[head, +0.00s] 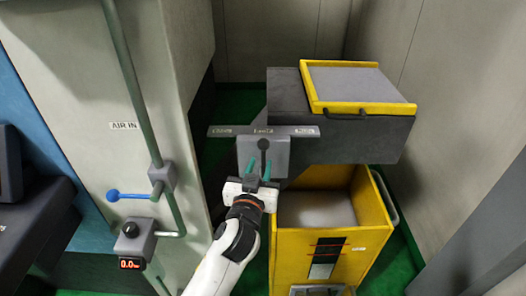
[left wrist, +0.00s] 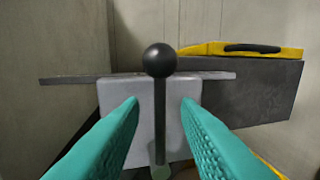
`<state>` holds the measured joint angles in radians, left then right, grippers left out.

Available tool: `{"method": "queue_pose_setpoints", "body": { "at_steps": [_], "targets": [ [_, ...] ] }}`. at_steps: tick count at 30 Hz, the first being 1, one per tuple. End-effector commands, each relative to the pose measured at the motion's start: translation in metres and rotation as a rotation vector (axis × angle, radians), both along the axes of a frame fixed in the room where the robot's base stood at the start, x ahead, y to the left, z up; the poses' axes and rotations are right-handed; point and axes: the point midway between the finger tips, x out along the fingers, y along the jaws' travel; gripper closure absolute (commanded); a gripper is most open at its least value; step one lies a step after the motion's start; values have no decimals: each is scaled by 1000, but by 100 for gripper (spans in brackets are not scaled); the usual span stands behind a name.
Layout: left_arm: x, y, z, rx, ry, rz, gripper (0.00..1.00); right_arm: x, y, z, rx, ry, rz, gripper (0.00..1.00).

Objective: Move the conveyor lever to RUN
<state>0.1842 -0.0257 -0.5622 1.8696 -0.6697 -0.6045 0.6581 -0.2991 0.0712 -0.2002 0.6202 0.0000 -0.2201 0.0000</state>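The conveyor lever (head: 263,145) has a black ball knob on a dark stem and stands at a grey box below a label bar (head: 222,131). The bar has three labels, left, middle and right; their lettering is too small to read surely. The lever stands upright under the middle label. In the left wrist view the knob (left wrist: 159,60) is at the centre. My left gripper (head: 259,167) is open, with its green fingers on either side of the stem (left wrist: 160,125). Gaps show between the stem and both fingers. My right gripper is not in view.
A dark conveyor housing with a yellow-framed lid (head: 345,84) stands behind right. A yellow bin (head: 375,215) stands below it. At left, a pillar carries an AIR IN pipe (head: 130,75), a blue-handled valve (head: 130,195) and a gauge (head: 131,264).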

Motion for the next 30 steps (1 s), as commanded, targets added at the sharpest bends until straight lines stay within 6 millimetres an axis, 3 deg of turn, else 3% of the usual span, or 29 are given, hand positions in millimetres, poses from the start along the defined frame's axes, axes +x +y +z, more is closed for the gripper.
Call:
{"method": "queue_pose_setpoints", "body": {
  "at_steps": [3, 9, 20, 26, 30],
  "targets": [
    [23, -4, 3, 2, 0, 0, 70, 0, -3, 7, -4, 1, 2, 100],
    [43, -9, 1, 0, 0, 0, 70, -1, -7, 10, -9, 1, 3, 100],
    [48, -10, -1, -1, 2, 0, 70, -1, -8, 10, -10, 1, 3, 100],
    [48, -10, -1, 0, 2, 0, 100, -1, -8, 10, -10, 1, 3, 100],
    [48, -10, -1, 0, 2, 0, 100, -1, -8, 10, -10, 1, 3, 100]
  ]
}}
